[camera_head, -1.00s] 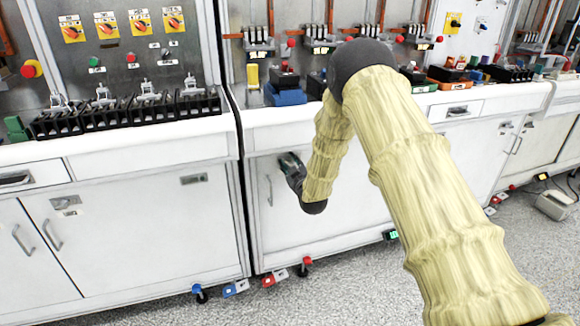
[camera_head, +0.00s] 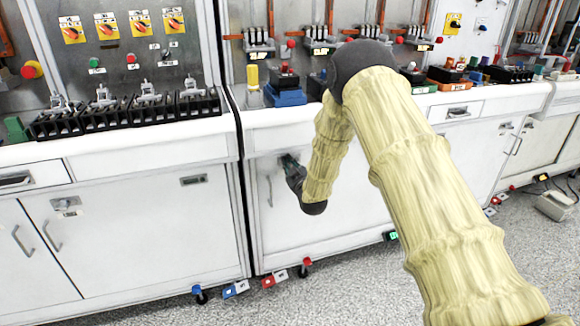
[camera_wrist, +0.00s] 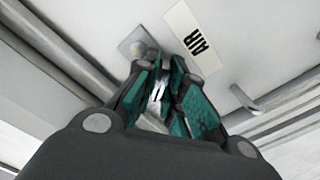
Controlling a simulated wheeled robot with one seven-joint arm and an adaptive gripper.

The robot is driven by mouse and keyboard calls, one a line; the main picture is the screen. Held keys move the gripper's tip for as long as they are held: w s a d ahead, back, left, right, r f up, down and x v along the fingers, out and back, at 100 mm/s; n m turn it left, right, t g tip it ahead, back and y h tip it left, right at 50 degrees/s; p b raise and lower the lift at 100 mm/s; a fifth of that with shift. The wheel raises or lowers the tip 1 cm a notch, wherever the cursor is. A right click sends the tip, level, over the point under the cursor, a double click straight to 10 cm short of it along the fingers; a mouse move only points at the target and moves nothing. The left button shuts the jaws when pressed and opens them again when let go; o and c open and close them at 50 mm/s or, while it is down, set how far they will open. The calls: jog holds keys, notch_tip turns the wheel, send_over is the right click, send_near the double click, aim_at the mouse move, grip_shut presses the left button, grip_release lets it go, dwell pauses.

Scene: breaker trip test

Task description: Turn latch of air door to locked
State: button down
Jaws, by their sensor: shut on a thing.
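The air door (camera_head: 262,222) is a white cabinet door below the middle bench, and it is closed. Its white label reading AIR (camera_wrist: 196,40) shows in the wrist view beside my gripper. My gripper (camera_wrist: 160,85), with dark green finger pads, is shut on the silver latch (camera_wrist: 156,92) of that door. Only a bright strip of the latch shows between the fingers; its turn angle is largely hidden. In the head view my gripper (camera_head: 288,162) is at the upper part of the door, and the latch is hidden there.
A grey bar handle (camera_head: 269,190) stands on the air door near the latch; it also shows in the wrist view (camera_wrist: 245,98). A left cabinet (camera_head: 110,235) has its own latch and handles. Red and blue casters and pedals line the floor.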

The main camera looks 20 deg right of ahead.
dwell(0.5)
jog(key=shift+n, duration=1.1)
jog(key=shift+n+b, duration=0.3)
jog(key=shift+n, duration=0.6)
jog(key=shift+f, duration=0.1)
